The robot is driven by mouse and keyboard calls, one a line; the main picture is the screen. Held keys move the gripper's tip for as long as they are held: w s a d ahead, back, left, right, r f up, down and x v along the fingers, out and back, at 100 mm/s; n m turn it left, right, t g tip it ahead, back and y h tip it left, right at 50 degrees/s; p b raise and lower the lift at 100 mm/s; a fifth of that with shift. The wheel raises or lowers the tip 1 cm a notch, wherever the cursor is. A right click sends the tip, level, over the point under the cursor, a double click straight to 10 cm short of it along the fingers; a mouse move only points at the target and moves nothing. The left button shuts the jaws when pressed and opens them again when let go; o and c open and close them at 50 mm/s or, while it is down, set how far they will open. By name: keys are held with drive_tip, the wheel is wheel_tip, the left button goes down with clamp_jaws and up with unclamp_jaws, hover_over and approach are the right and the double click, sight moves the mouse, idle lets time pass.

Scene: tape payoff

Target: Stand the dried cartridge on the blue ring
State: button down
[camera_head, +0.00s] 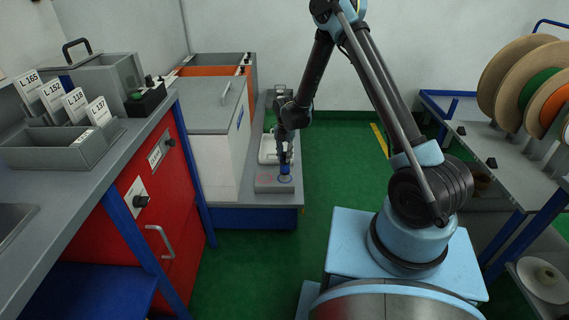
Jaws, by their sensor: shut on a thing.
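My gripper (285,156) points down over the front end of a low bench in the middle of the view. It is shut on a small dark blue cartridge (285,169), which looks upright. The cartridge's lower end is at the blue ring (285,180) on a grey plate (262,188). I cannot tell whether the cartridge touches the ring or is just above it. The fingers hide the cartridge's upper part.
A faint red mark (265,178) lies left of the ring. A white tray (266,151) is just behind. A grey-topped cabinet (208,104) stands close on the left, and a red cabinet (160,215) nearer. Spools (520,75) stand at right.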

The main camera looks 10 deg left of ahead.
drive_tip(key=shift+f, duration=1.95)
drive_tip(key=c, duration=1.3)
unclamp_jaws()
drive_tip(key=shift+f, duration=0.1)
drive_tip(key=shift+c, duration=0.2)
